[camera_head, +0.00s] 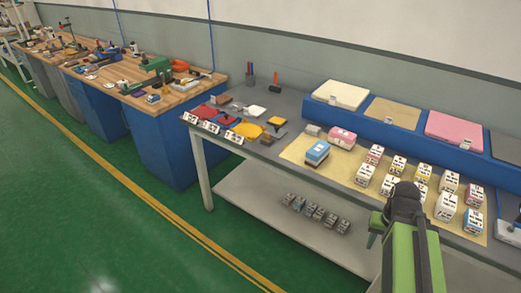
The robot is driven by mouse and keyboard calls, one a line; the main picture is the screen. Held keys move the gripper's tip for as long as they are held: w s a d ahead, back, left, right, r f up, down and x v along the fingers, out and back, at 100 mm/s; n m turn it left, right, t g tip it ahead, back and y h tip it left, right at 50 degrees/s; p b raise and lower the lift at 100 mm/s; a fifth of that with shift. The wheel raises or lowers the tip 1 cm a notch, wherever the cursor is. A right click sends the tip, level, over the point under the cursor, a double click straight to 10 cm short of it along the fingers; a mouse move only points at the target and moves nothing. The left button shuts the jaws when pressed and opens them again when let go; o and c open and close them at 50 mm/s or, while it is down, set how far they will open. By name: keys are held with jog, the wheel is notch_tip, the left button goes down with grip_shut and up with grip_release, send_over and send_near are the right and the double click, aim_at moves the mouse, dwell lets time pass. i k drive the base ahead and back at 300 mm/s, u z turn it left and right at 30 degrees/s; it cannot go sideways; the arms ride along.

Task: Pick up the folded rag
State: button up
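I cannot tell for sure which thing is the folded rag. Flat cloth-like pieces lie at the left end of the grey table: a red one (204,112), a darker red one (228,121) and a yellow one (246,129). All are small and far from my gripper. My green arm rises at the lower right, with the black end of my gripper (404,203) in front of the table's right part. Its fingertips are not clear, so I cannot see whether it is open or shut.
The grey table (292,97) holds several labelled boxes on a tan mat (300,149). A blue raised stand (385,124) with coloured pads runs along the back. A lower shelf (250,193) holds small blocks. Wooden workbenches (118,70) stand left. The green floor is clear.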

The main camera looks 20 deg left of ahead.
aim_at(311, 129)
jog(key=u, duration=0.1)
jog(key=k, duration=0.4)
jog(key=u, duration=0.9)
jog(key=i, duration=1.25)
jog(key=u, duration=0.4)
jog(key=i, duration=0.65)
jog(key=z, duration=0.05)
